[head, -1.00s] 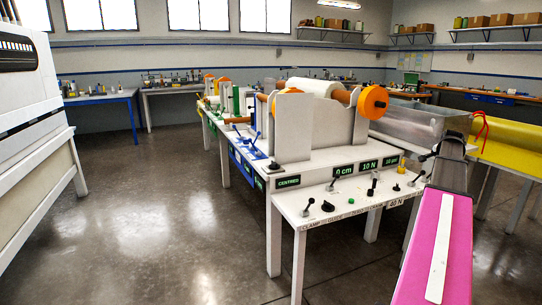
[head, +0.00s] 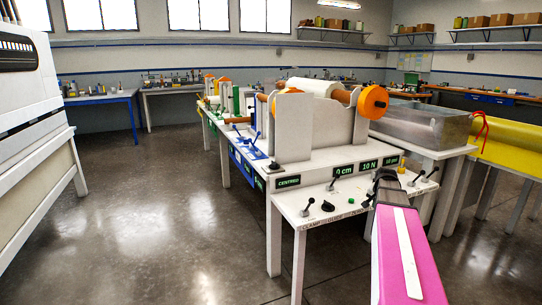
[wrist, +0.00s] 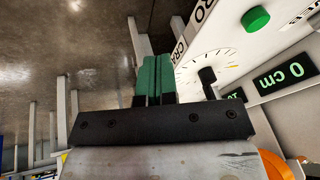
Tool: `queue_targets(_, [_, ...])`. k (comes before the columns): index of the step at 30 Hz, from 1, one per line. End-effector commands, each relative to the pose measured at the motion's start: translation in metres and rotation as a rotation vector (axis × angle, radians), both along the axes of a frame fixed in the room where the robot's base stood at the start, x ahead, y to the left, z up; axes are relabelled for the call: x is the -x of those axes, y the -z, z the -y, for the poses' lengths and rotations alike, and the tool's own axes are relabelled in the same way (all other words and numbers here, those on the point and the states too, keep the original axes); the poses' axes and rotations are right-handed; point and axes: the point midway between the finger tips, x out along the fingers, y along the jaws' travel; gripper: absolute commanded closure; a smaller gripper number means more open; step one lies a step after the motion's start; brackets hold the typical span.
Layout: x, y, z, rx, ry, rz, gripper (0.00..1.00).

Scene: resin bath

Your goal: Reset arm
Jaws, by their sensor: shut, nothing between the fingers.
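My gripper (wrist: 158,78) shows in the wrist view with its two green fingers side by side, shut and empty. Beside the fingers on the right is the machine's control panel, with a round dial (wrist: 205,68) and a green button (wrist: 256,19). A green-lettered "0 cm" display (wrist: 287,76) is at the right edge. In the head view my pink arm reaches up from the bottom right, with its dark end over the right part of the front control panel (head: 300,212). I cannot make out the fingers there.
The white machine bench carries a roll (head: 318,87) with orange end discs (head: 373,101) between upright plates. A large white machine (head: 30,100) stands at the left, with open floor (head: 150,200) between.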

Motion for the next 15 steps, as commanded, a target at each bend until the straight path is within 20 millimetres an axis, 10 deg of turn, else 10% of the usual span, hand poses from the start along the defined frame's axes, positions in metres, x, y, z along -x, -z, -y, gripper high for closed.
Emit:
queue_targets(6, [0.065, 0.065, -0.121, 0.024, -0.274, -0.148, 1.0])
queue_targets(15, [0.165, 0.125, -0.237, 0.057, -0.628, -0.323, 1.0])
